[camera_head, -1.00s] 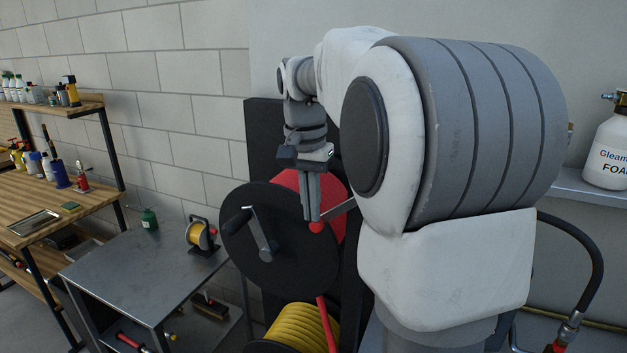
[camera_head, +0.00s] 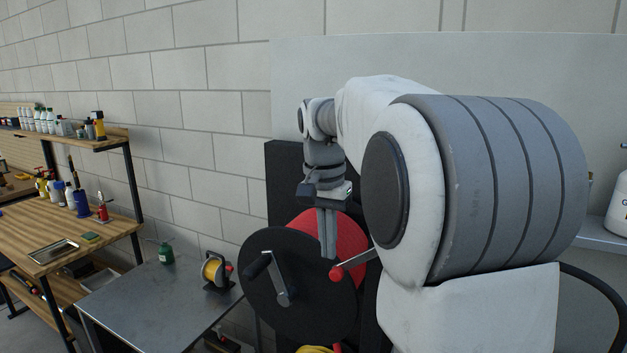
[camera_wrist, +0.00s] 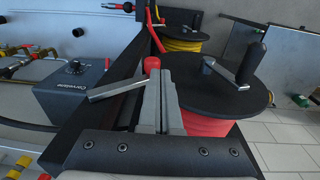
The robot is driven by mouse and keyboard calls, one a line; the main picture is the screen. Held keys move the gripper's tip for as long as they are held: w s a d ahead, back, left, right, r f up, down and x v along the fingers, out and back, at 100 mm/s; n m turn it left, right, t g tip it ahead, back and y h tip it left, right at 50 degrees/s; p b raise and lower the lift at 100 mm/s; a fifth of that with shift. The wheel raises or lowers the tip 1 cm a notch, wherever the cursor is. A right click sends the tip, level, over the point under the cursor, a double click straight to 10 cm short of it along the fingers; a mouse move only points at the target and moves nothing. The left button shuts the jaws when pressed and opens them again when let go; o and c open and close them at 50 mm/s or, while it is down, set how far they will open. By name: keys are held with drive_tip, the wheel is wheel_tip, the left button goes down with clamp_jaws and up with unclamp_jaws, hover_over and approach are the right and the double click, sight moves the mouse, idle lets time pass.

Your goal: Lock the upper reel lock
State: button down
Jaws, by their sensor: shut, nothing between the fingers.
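The upper reel has a black disc (camera_head: 262,305) with a crank and red hose (camera_head: 345,240) behind it. In the wrist view its disc (camera_wrist: 225,98) lies right of my fingers. The lock lever (camera_head: 360,260) is a slanted metal bar at the reel's right, with a red knob (camera_head: 336,273) on its left end. In the wrist view the lever (camera_wrist: 115,90) lies left of my fingers, and the knob (camera_wrist: 152,63) is by their tips. My gripper (camera_head: 328,255) points down, shut and empty, its tips beside the knob. I cannot tell whether they touch.
A lower reel with yellow hose (camera_wrist: 182,45) is below. A dark panel (camera_head: 285,180) stands behind the upper reel. A grey control box (camera_wrist: 70,95) is left in the wrist view.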

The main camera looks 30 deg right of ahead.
wheel_tip(320, 180, up, 11)
drive_tip(key=w+a, duration=0.1)
drive_tip(key=a, duration=0.1)
drive_tip(key=shift+w, duration=0.3)
idle(0.3)
drive_tip(key=s+a+f+n+t+b, duration=0.2)
drive_tip(key=s+a+f+n, duration=0.3)
drive_tip(key=s+f, duration=0.5)
drive_tip(key=s+a+f+n+t+b, duration=0.3)
drive_tip(key=s+a+f+n, duration=0.2)
drive_tip(key=s+f, duration=0.5)
drive_tip(key=shift+a+f+t+y, duration=0.2)
drive_tip(key=shift+a+t+y, duration=0.15)
drive_tip(key=shift+a, duration=0.55)
